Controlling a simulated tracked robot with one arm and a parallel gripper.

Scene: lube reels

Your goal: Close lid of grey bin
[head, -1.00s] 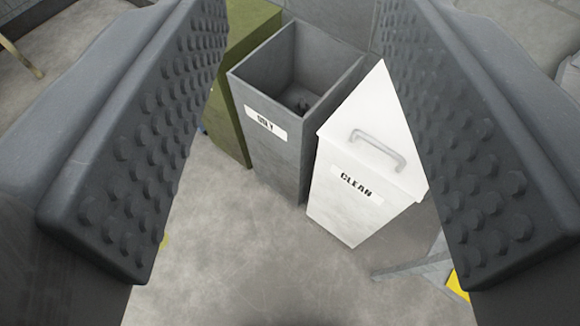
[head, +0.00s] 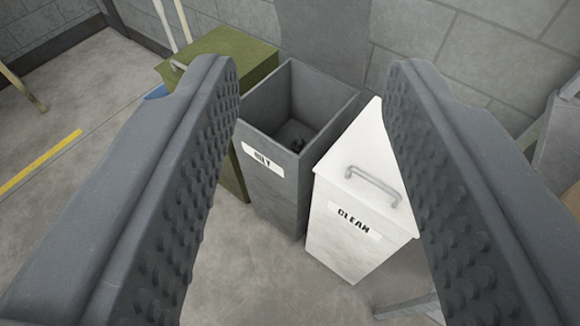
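The grey bin (head: 268,193) stands in the middle of the view with a partly covered label that seems to read OILY. Its top is open, and a small dark thing lies inside. Its grey lid (head: 322,40) stands raised at the bin's back edge, against the block wall; its upper end is cut off by the picture. My gripper (head: 310,68) is open and empty. Its two ridged fingers frame the grey bin and the white bin, and I see no contact with either.
A white bin (head: 345,243) marked CLEAN, with a shut lid and a handle, stands right of the grey bin. A green bin (head: 232,55) stands at its left. A block wall (head: 455,50) is behind.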

